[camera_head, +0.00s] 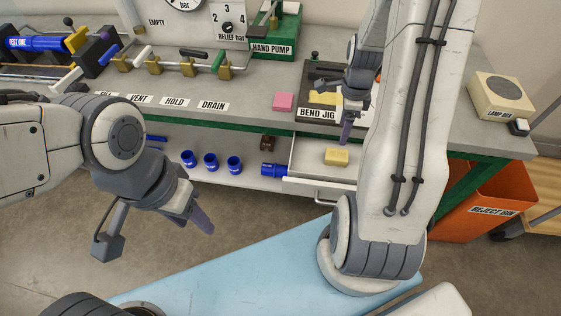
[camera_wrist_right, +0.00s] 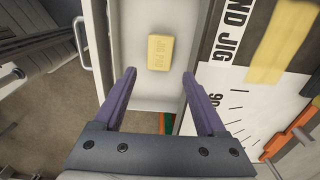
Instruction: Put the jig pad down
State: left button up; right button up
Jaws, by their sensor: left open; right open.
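The jig pad (camera_head: 336,156), a small yellow block, lies in the open white drawer (camera_head: 300,158) under the bench top. In the right wrist view the pad (camera_wrist_right: 160,52) shows its lettering and lies flat on the drawer floor, just beyond my fingertips. My right gripper (camera_head: 347,132) is open and empty above the drawer, apart from the pad; its two purple fingers (camera_wrist_right: 158,74) are spread wide. My left gripper (camera_head: 198,216) is open and empty, low in front of the bench at the left.
The bend jig board (camera_head: 316,116) carries a yellow piece, beside a pink block (camera_head: 284,102). A blue fitting (camera_head: 273,170) lies by the drawer's left side. Several blue cups (camera_head: 210,162) stand on the lower shelf.

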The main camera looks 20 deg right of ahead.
jog(key=s+a+r+n, duration=0.1)
jog(key=a+r+n, duration=0.3)
jog(key=a+n, duration=0.45)
jog(key=s+a+r+n, duration=0.1)
jog(key=a+r+n, duration=0.4)
jog(key=a, duration=0.7)
jog(key=s+a+r+n, duration=0.1)
jog(key=s+a+n, duration=0.4)
jog(key=s+n, duration=0.2)
jog(key=s+a+r+n+y, duration=0.1)
jog(key=s+a+n, duration=0.4)
jog(key=n, duration=0.6)
jog(key=s+r, duration=0.1)
jog(key=s, duration=0.1)
jog(key=shift+s+a+r, duration=0.2)
jog(key=shift+s+a, duration=0.2)
